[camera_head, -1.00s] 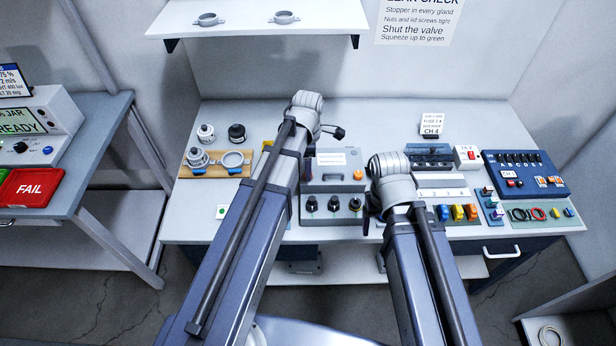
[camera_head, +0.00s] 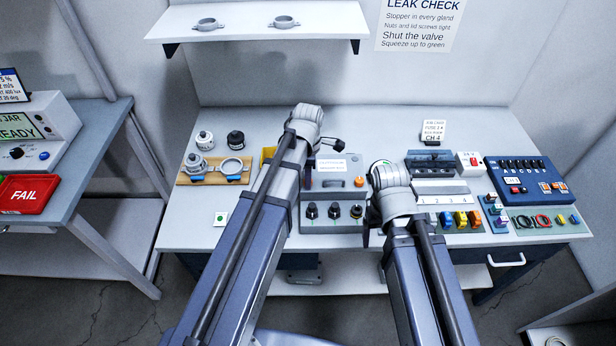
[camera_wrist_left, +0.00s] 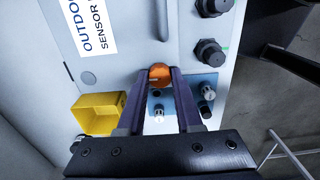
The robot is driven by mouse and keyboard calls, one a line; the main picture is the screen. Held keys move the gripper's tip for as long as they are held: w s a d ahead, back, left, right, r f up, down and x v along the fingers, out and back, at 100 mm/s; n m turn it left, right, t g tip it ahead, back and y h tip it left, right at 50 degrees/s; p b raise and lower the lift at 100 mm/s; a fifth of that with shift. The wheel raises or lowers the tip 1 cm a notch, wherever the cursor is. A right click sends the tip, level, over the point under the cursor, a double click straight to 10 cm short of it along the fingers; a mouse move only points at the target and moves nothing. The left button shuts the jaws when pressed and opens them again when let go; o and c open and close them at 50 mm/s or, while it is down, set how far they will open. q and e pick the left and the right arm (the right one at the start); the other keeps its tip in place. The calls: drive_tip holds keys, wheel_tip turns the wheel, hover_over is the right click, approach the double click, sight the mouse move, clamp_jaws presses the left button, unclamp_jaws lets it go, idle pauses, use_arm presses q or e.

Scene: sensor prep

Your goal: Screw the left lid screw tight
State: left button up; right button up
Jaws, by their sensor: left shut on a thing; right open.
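The grey sensor box (camera_head: 333,183) stands mid-bench, with a white label on its lid. Its right lid screw (camera_head: 359,181) is an orange knob in the head view. The left lid screw (camera_wrist_left: 160,75) is an orange knob in the left wrist view; my left arm hides it in the head view. My left gripper (camera_wrist_left: 159,82) is shut on this screw, one finger on each side, at the lid's edge. Whether the screw is tight cannot be told. My right gripper (camera_head: 366,229) is open and empty at the box's front right, its fingers partly hidden.
Black glands (camera_wrist_left: 210,52) line the box's front. A yellow bin (camera_wrist_left: 97,115) stands beside the box. A wooden tray (camera_head: 213,180) with fittings is at left. Coloured connectors (camera_head: 460,220) and a blue switch panel (camera_head: 527,180) are at right. The bench's front left is mostly clear.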

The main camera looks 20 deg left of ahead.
use_arm(q)
clamp_jaws()
